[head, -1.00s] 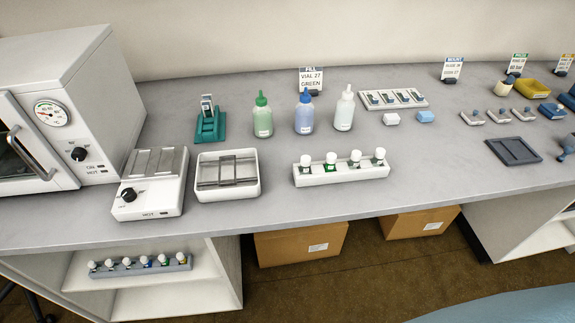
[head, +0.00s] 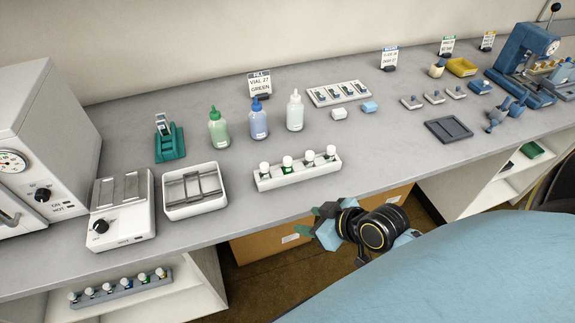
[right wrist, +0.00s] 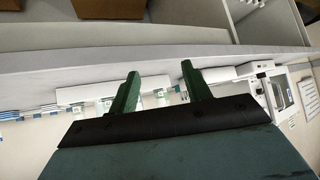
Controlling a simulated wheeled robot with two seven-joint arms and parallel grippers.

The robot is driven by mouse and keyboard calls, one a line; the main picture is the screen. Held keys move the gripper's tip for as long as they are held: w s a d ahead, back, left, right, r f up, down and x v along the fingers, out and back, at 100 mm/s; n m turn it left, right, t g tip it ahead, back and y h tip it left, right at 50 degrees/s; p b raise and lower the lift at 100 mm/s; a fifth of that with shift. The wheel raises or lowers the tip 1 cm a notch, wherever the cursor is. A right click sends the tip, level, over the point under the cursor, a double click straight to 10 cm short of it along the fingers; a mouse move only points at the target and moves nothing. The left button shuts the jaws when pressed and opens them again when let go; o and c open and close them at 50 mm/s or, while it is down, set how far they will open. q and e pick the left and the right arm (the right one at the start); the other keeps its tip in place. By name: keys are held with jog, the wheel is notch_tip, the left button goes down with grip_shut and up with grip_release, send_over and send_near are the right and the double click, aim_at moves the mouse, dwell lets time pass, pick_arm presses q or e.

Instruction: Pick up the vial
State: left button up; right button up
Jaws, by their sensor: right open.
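Several white-capped vials stand upright in a white rack (head: 300,175) near the front edge of the bench. They are a leftmost vial (head: 265,170), a second vial (head: 287,164), a third vial (head: 309,160) and a rightmost vial (head: 330,155). Which one is vial 27 cannot be read. My right gripper (head: 309,221) is open and empty in front of the bench edge, apart from the rack. In the right wrist view its two green fingers (right wrist: 160,76) are spread, with the white rack (right wrist: 86,93) beyond them, partly hidden. My left gripper is not in view.
A sign (head: 260,84) reads "FILL VIAL 27 GREEN". Green (head: 218,128), blue (head: 258,122) and clear (head: 295,112) bottles stand behind the rack. A white open tray (head: 194,207) and hot plate (head: 122,225) are left. Another vial rack (head: 120,287) sits on the lower shelf.

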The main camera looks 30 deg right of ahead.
aim_at(291, 165)
jog(key=w+d+r+t, duration=0.4)
jog(key=w+d+r, duration=0.1)
jog(key=d+r, duration=0.1)
jog(key=shift+m+t, duration=0.3)
jog(key=b+x, duration=0.3)
jog(key=x, duration=0.4)
jog(key=shift+w+f+b, duration=0.15)
jog(key=shift+w+b, duration=0.1)
jog(key=shift+b, duration=0.1)
jog(key=b+x, duration=0.2)
jog(key=x, duration=0.1)
jog(key=b+x, duration=0.1)
jog(key=shift+w+d+f, duration=0.2)
jog(key=shift+w+f, duration=0.05)
jog(key=shift+w+a+b, duration=0.1)
jog(key=shift+w+b, duration=0.2)
jog(key=c, duration=1.1)
